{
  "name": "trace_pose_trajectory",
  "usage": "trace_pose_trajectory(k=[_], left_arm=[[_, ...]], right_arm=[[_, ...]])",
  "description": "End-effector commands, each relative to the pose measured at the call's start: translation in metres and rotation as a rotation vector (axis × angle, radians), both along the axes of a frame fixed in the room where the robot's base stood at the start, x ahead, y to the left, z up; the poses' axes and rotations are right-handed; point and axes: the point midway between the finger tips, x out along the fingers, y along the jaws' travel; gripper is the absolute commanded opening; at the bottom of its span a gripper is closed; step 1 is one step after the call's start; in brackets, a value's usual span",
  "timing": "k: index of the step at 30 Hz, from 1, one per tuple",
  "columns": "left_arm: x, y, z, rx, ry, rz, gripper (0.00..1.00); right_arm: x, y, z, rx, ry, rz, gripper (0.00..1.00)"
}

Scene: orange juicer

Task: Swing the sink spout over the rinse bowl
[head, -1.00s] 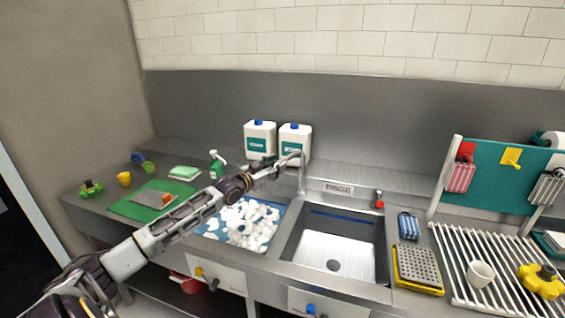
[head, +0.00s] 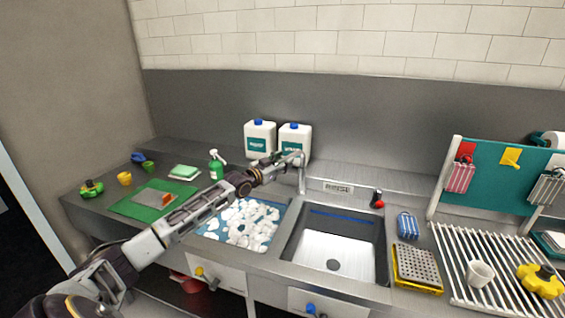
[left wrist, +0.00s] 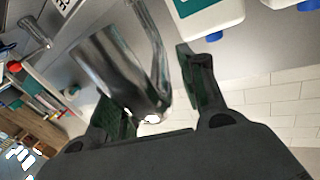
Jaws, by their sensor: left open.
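The silver sink spout (head: 302,176) rises at the back of the sink, and its top bends left toward my left gripper (head: 280,160). In the left wrist view, my left gripper (left wrist: 148,80) is open, with the metal spout (left wrist: 115,68) reaching between its two fingers. A gap shows beside the right-hand finger; contact with the other finger cannot be told. Below are two basins: a left one (head: 205,228) filled with white lumps, and a right one (head: 335,244) with a bare white floor. My right gripper is not in view.
Two white jugs (head: 260,138) with blue caps stand just behind the gripper. A green spray bottle (head: 216,168) and a green board (head: 135,207) are on the left.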

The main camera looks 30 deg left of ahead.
Motion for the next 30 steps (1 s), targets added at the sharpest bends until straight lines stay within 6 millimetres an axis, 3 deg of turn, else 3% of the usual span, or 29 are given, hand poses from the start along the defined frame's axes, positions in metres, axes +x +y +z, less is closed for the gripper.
trace_pose_trajectory(k=[11, 21, 30], left_arm=[[0.0013, -0.0002, -0.0004, 0.000, 0.000, 0.000, 0.41], [0.0013, -0.0002, -0.0003, 0.001, 0.000, 0.000, 0.00], [0.0014, -0.0003, -0.0001, 0.001, 0.000, 0.000, 0.00]], right_arm=[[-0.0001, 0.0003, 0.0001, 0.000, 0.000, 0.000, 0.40], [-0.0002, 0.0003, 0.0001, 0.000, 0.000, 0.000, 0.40], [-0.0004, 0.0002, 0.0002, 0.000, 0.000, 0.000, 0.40]])
